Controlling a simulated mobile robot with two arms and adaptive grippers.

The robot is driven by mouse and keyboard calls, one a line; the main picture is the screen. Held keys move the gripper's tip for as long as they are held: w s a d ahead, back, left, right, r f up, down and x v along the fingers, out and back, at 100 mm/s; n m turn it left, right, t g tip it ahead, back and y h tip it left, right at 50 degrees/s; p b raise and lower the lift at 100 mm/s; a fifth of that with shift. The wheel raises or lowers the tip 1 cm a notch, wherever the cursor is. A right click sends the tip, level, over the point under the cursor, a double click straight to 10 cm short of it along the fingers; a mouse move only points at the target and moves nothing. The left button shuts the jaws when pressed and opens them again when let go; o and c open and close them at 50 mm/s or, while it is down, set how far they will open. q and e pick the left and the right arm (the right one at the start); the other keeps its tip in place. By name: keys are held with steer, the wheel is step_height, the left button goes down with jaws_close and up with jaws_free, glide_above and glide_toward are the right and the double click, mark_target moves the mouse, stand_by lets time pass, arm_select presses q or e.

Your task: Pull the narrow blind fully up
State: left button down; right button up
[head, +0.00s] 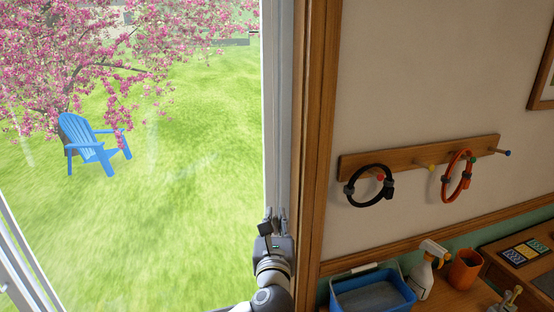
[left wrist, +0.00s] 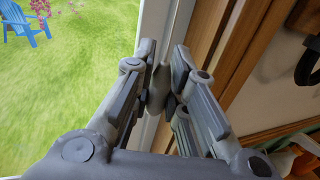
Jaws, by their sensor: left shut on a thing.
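My left gripper (head: 274,214) is upright at the lower part of the window's right frame, beside the wooden trim. In the left wrist view its two fingers (left wrist: 163,80) are closed in on a small grey piece (left wrist: 165,76), which looks like a cord pull. No slats or cloth of the narrow blind show in either view; the glass that I see is uncovered. My right gripper is out of view.
The white window frame (head: 278,100) and brown trim (head: 315,130) stand close beside the gripper. A wall rack (head: 400,156) holds a black ring (head: 350,190) and a red ring (head: 446,188). Below are a blue bin (head: 372,295), a spray bottle (head: 424,272) and an orange pot (head: 465,269).

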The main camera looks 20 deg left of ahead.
arm_select(q)
step_height(320, 180, down, 9)
steer(key=b, duration=0.3)
step_height(320, 180, down, 9)
steer(key=b, duration=0.5)
steer(key=shift+b, duration=0.4)
steer(key=shift+f, duration=0.15)
step_height(320, 180, down, 9)
steer(key=b, duration=0.5)
steer(key=shift+b, duration=0.4)
